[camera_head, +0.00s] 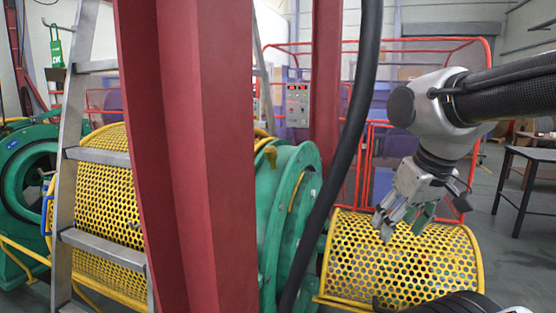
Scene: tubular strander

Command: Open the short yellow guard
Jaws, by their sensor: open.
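A short yellow perforated guard (368,262) with a curved top and a solid yellow rim stands at the lower right, beside the green machine housing. My gripper (384,228) hangs from the arm at its upper edge, in front of the mesh in this view. Its fingers point down and to the left and are apart, with nothing seen between them. I cannot tell whether a finger touches the guard. The guard's lower right part is hidden behind dark parts at the bottom edge.
A red steel column (190,150) and a black hose (350,130) cross the foreground. An aluminium ladder (72,150) stands at left before a longer yellow perforated guard (105,215). The green housing (290,210) borders the short guard. A dark table (530,160) stands at far right, with open floor before it.

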